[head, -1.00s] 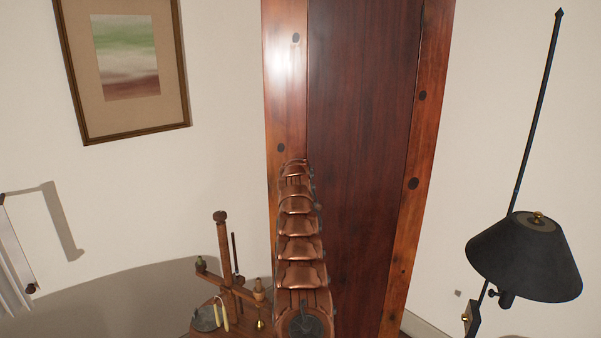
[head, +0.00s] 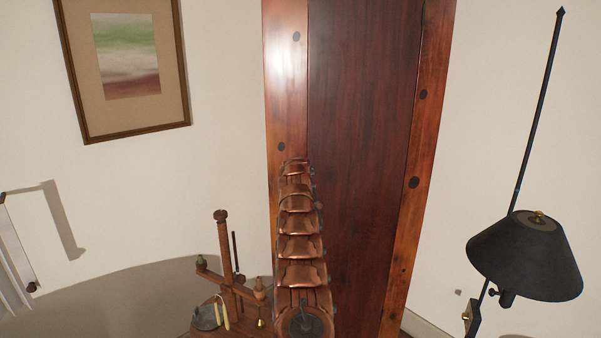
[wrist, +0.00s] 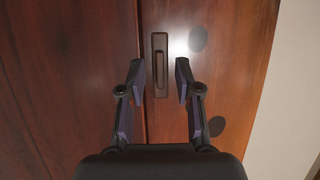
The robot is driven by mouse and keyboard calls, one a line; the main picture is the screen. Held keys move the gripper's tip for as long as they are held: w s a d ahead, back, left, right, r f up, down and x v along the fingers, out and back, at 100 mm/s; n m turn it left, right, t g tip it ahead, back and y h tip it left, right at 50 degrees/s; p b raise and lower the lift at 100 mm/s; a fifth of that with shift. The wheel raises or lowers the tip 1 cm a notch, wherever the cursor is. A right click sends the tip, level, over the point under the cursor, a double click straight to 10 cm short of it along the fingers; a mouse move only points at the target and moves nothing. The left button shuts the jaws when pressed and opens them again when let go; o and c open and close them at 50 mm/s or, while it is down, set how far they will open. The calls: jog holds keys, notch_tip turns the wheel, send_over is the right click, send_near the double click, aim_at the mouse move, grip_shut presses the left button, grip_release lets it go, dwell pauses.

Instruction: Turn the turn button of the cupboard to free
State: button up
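The cupboard (head: 362,120) is tall reddish-brown wood, and my arm stands in front of its lower left part in the head view. In the wrist view the cupboard door (wrist: 75,60) meets a lighter frame strip (wrist: 225,50) along an upright seam. The turn button (wrist: 159,66) is a small dark oblong fitting by that seam, with its long side upright. My gripper (wrist: 160,80) is open, one finger to the left and one to the right of the button's lower part. Nothing is between the pads except the button beyond them; I cannot tell whether they touch it. The head view hides my gripper behind the arm.
A black-shaded lamp (head: 526,255) stands to the right of the cupboard. A small wooden stand (head: 224,260) with hanging pieces is at the lower left. A framed picture (head: 126,60) hangs on the left wall. Dark round plugs (wrist: 198,39) dot the frame.

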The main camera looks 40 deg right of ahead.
jog(key=shift+a+r, duration=0.15)
jog(key=shift+a, duration=0.05)
jog(key=v, duration=1.1)
jog(key=shift+s, duration=0.35)
dwell(0.8)
jog(key=shift+a+r, duration=0.1)
dwell(0.4)
